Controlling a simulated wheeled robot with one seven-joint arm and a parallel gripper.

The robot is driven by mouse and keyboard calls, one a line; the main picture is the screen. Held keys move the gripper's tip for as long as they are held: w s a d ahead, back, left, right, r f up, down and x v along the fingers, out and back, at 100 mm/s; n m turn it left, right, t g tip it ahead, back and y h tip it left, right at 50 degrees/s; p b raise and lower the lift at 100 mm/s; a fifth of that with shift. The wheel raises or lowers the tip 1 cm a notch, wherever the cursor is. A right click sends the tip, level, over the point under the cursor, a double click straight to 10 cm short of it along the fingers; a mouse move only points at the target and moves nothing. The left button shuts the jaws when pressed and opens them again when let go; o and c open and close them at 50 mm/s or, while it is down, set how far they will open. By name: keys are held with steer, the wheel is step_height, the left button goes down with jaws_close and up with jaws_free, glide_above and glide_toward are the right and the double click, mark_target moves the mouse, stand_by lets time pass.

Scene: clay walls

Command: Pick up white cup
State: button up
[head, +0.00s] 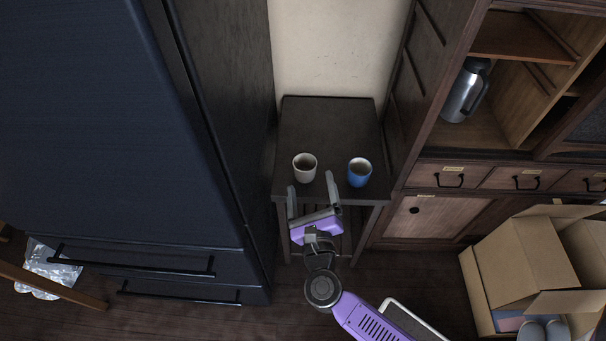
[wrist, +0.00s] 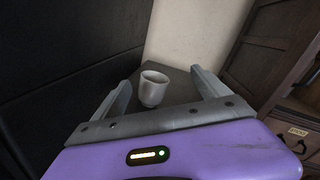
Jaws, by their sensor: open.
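The white cup (head: 305,168) stands upright on a small dark table (head: 328,117), near the table's front left. A blue cup (head: 359,172) stands to its right on the same table. My gripper (head: 311,186) is open and empty at the table's front edge, in front of the cups. In the wrist view the white cup (wrist: 153,89) appears beyond and between the two spread fingers (wrist: 163,90), not touching them as far as I can see. The blue cup does not show clearly in the wrist view.
A dark fridge (head: 120,130) stands close on the table's left. A wooden cabinet (head: 440,205) stands on its right, with a metal flask (head: 464,91) on a shelf. An open cardboard box (head: 515,262) is on the floor at right. The table's back half is clear.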

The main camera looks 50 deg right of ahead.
mark_target(305, 157)
steer(key=w+d+f+m+g, duration=0.1)
steer(key=m, duration=0.1)
steer(key=w+d+f+m+g, duration=0.1)
steer(key=w+m, duration=0.1)
steer(key=w+d+f+m+g, duration=0.1)
steer(key=w+f+m, duration=0.1)
steer(key=m, duration=0.1)
steer(key=shift+w+d+b, duration=0.15)
steer(key=shift+d+b, duration=0.1)
steer(key=shift+b, duration=0.05)
steer(key=shift+r+x, duration=0.2)
steer(key=shift+x, duration=3.7)
steer(key=shift+d, duration=0.15)
steer(key=c, duration=1.5)
steer(key=shift+r, duration=0.1)
